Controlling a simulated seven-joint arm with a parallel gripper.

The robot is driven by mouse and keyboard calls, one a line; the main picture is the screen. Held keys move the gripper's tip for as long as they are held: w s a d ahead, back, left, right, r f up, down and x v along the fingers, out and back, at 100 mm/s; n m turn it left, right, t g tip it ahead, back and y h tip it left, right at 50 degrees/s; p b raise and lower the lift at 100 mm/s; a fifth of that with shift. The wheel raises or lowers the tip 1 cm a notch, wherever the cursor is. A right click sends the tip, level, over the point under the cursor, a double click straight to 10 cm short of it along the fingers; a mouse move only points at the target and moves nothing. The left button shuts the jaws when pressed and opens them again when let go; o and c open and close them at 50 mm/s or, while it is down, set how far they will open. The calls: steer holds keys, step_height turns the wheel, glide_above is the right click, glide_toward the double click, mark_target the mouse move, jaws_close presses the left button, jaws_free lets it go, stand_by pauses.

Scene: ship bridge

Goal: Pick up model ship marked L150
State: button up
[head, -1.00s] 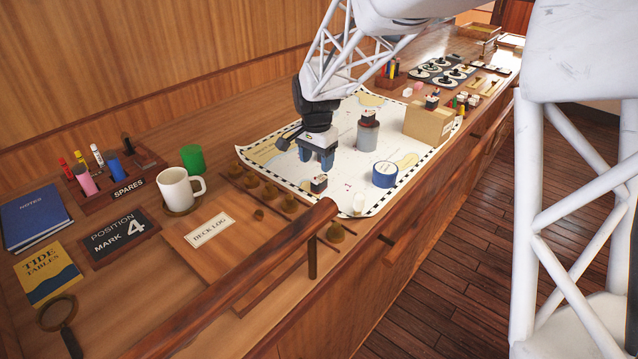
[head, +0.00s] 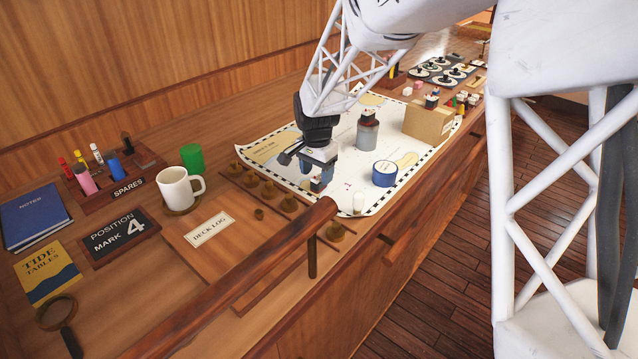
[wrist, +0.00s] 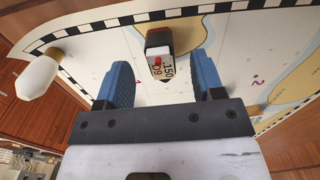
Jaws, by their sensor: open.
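A small model ship (wrist: 158,58), dark and white with a red part on top, stands on the chart. Its marking in the wrist view partly reads "150"; the rest is hard to make out. My gripper (wrist: 163,75) is open, with one blue finger on each side of the ship's near end. In the head view my gripper (head: 318,165) is low over the chart and partly hides the ship (head: 316,185). Other small models stand on a grey tin (head: 367,134) and a cardboard box (head: 428,123); their markings are unreadable.
A blue tape roll (head: 384,174) and a white upright piece (head: 358,203) stand on the chart (head: 345,165) to the ship's right. A wooden rail (head: 270,255) runs along the front edge. A white mug (head: 175,188) and green cylinder (head: 192,158) are at left.

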mark_target(317, 181)
steer(key=shift+f, duration=1.75)
steer(key=c, duration=1)
steer(key=shift+r, duration=0.1)
steer(key=shift+r, duration=4.95)
